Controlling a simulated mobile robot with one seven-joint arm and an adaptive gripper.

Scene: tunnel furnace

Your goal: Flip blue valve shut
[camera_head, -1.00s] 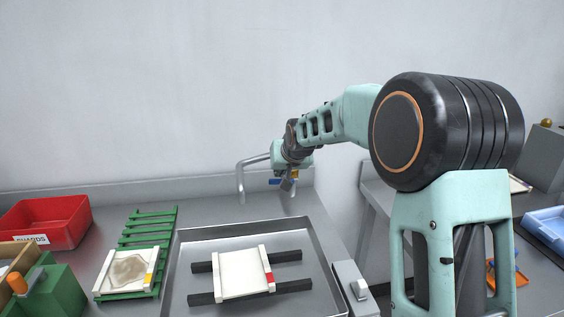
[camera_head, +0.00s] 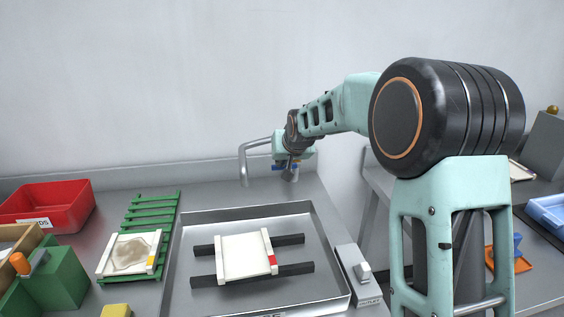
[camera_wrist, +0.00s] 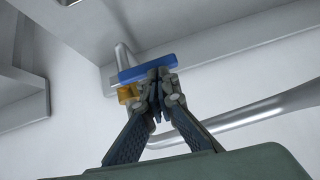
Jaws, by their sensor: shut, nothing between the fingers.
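The blue valve handle (camera_wrist: 147,73) is a flat bar on a metal pipe, lying crosswise in the wrist view. A yellow-orange part (camera_wrist: 127,93) sits just below its left side. My gripper (camera_wrist: 157,88) is shut and empty, its fingertips at the handle's near edge, right of its middle. I cannot tell whether they touch it. In the head view my gripper (camera_head: 289,174) is small, beside the metal spout (camera_head: 243,165) at the back of the counter. A bit of blue (camera_head: 278,167) shows there, and the arm hides most of the valve.
A metal basin (camera_head: 333,240) holds dark bars and a white framed piece (camera_head: 246,256). A green rack (camera_head: 150,210), another framed piece (camera_head: 130,252) and a red bin (camera_head: 45,205) are to the left. A switch box (camera_head: 358,275) stands right of the basin. The pipe (camera_wrist: 250,115) crosses behind my fingers.

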